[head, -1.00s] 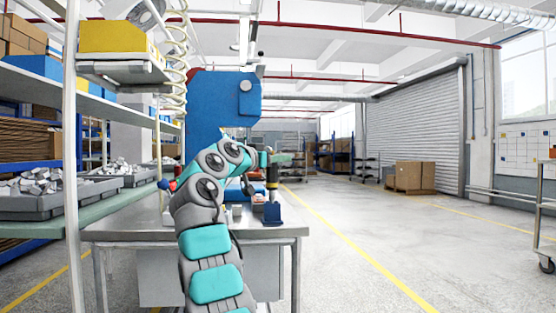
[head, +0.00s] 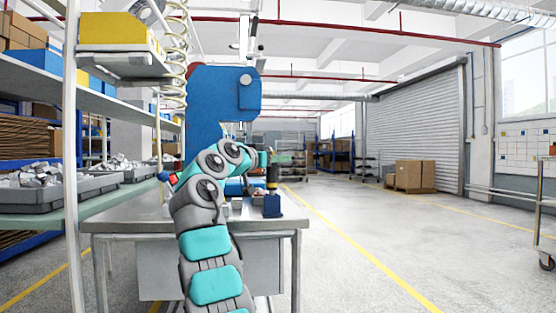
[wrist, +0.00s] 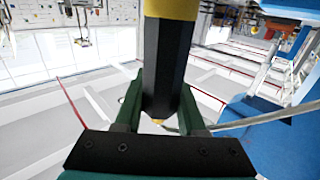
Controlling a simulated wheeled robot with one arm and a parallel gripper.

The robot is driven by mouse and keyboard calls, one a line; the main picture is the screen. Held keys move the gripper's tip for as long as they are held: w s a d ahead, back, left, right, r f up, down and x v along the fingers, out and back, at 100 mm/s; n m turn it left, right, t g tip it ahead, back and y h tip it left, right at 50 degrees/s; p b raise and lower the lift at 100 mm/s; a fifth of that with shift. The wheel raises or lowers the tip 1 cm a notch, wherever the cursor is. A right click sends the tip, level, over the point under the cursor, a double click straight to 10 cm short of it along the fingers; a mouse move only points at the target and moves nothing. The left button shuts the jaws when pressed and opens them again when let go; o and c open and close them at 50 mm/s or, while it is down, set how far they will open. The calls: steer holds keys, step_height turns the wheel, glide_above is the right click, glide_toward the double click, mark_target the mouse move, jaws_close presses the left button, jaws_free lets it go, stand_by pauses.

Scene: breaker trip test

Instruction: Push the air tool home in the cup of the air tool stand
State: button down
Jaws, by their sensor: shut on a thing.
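The air tool, dark with a yellow-orange band, stands upright in the head view (head: 272,174). My gripper (head: 278,159) is shut on its upper part. The blue air tool stand (head: 272,207) is directly under the tool, near the right end of the bench. The tool's lower end meets the top of the stand; the cup's inside is hidden, so I cannot tell how deep it sits. In the wrist view the tool's black body (wrist: 166,65) lies between the two green fingers of my gripper (wrist: 165,108), and the stand is out of sight.
The grey metal bench (head: 150,219) carries small parts left of the stand. A tall blue machine (head: 222,95) rises behind my arm. A shelf rack with grey bins (head: 60,193) is at left. The floor right of the bench is clear.

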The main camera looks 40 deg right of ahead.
steer(key=shift+f+b, duration=0.45)
steer(key=shift+f, duration=0.1)
steer(key=shift+c, duration=2.1)
jaws_free()
steer(key=b+v, duration=0.1)
steer(key=v, duration=0.6)
steer(key=shift+a+b, duration=0.35)
steer(key=shift+a, duration=0.05)
steer(key=shift+s, duration=0.1)
